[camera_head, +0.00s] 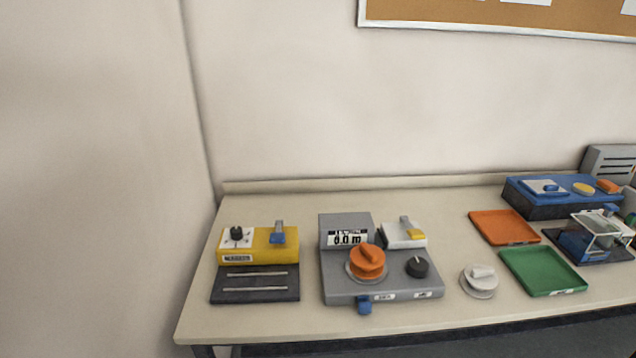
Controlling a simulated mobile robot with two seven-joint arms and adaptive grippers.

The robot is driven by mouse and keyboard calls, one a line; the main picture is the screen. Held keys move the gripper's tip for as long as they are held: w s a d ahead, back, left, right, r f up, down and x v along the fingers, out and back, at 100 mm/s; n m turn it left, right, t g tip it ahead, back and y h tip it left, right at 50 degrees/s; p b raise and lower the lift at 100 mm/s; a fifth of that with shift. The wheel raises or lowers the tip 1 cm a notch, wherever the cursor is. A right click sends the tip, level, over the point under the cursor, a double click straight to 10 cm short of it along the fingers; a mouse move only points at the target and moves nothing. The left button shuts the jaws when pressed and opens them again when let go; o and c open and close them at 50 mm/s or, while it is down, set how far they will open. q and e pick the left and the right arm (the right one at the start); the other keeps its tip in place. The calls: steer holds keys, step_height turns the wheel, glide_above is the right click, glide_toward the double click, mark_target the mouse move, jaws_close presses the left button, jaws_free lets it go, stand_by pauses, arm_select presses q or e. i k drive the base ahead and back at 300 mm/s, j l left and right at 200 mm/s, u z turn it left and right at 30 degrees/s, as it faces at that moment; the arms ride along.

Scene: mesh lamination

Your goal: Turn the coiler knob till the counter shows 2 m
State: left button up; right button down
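The coiler is a grey machine (335,287) on the left half of the table. An orange spool-like part (367,262) stands on a round plate on its top. A black knob (417,267) with a light pointer mark sits to the right of the orange part. The counter (348,239) is a white display on the raised back block; it appears to read 0.0 m, though the digits are small. A blue part (364,305) sticks out at the coiler's front edge. Neither of my grippers is in this view.
A yellow machine (262,245) with a black dial stands left of the coiler. A white-and-yellow block (404,236) sits at its back right. A white round part (479,280), an orange tray (504,228), a green tray (543,271) and blue devices (540,205) fill the right.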

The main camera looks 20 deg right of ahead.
mark_target(417, 266)
steer(key=z, duration=1.3)
